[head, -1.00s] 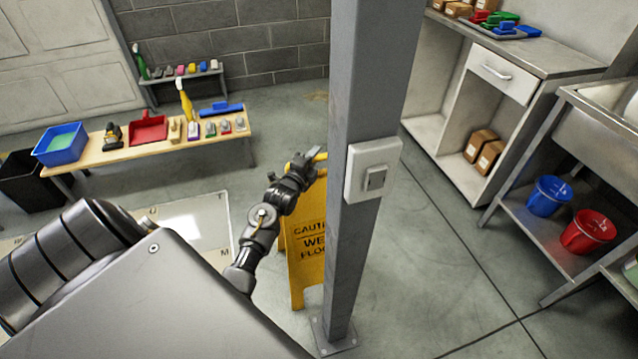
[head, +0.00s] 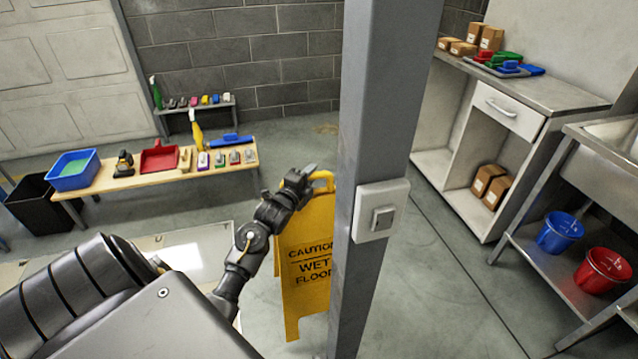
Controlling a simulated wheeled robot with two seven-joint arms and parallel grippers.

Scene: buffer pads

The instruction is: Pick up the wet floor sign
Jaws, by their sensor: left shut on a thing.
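The yellow wet floor sign (head: 305,262) is upright in the middle of the head view, with "CAUTION WET FLOOR" in dark letters. Its right side is hidden behind a grey post. My left gripper (head: 308,176) is at the top of the sign, shut on its handle. The fingertips are small in the picture and partly overlap the handle. I cannot tell for sure whether the sign's feet touch the floor. My right gripper is not in view.
The grey post (head: 383,120) with a white switch box (head: 381,211) stands close to the sign's right. A low wooden bench (head: 137,180) with cleaning items is behind left. A counter and a sink shelf with blue (head: 560,232) and red (head: 602,270) buckets stand right.

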